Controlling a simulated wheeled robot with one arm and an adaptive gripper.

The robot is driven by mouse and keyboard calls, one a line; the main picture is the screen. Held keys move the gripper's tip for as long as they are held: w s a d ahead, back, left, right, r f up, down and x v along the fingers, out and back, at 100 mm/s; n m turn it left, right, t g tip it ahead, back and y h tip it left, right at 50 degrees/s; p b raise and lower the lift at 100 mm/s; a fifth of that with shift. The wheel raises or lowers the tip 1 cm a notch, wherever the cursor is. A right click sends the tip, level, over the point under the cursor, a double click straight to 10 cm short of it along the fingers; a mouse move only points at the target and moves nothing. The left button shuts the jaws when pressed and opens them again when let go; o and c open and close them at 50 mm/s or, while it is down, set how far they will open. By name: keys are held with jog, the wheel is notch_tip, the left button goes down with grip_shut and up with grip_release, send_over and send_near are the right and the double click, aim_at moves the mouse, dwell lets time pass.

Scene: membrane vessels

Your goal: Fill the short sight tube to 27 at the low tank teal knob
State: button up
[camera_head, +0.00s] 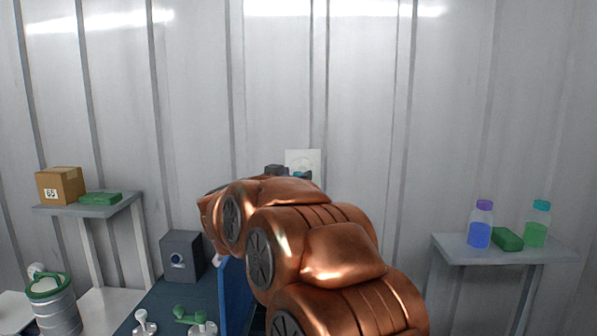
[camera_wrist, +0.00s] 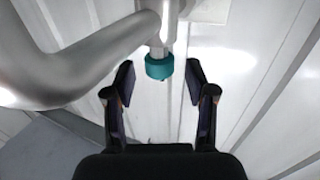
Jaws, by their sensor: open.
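In the wrist view the teal knob (camera_wrist: 159,66) sits at the end of a short metal stem, below a thick grey pipe (camera_wrist: 90,60). My gripper (camera_wrist: 160,82) is open, with one finger on each side of the knob and a clear gap to both; the knob lies between or just beyond the fingertips. In the head view my copper arm hides most of this spot. Only a small bit of teal (camera_head: 299,174) shows by the dark gripper (camera_head: 277,171), in front of a white wall plate (camera_head: 303,160). I cannot make out the sight tube or its scale.
A left shelf (camera_head: 95,210) holds a cardboard box (camera_head: 60,186). A right shelf (camera_head: 500,250) holds two bottles and a green block (camera_head: 507,239).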

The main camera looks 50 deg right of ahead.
jog(key=shift+x, duration=1.05)
jog(key=shift+c, duration=0.3)
jog(key=shift+r, duration=0.1)
grip_shut()
